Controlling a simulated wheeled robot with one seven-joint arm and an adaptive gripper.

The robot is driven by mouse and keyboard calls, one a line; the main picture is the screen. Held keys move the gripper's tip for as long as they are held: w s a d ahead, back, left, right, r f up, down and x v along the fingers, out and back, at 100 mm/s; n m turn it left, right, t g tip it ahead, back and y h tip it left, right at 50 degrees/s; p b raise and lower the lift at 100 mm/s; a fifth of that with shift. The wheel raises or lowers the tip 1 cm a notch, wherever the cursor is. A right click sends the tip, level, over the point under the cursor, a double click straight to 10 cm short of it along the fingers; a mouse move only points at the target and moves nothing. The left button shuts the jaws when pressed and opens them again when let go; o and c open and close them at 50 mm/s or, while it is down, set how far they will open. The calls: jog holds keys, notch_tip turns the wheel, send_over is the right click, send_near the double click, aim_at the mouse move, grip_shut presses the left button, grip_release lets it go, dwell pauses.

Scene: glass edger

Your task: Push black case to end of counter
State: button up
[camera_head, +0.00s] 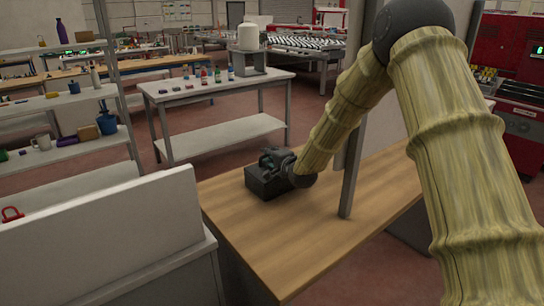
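The black case (264,187) is a dark box on the wooden counter (290,240), close to the counter's far left edge. My gripper (270,160) is at the top and right side of the case, at the end of my arm coming in from the right. It overlaps the case in the picture, and I cannot tell whether they touch. The fingers are dark and small against the dark case, so I cannot see whether they are open or shut. Part of the case is hidden behind the gripper.
A grey upright post (354,170) stands on the counter right of the gripper, close to my arm. A low white panel (110,235) stands left of the counter. A white table (215,85) with small bottles is beyond. The counter's front part is bare.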

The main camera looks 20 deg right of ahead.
grip_shut()
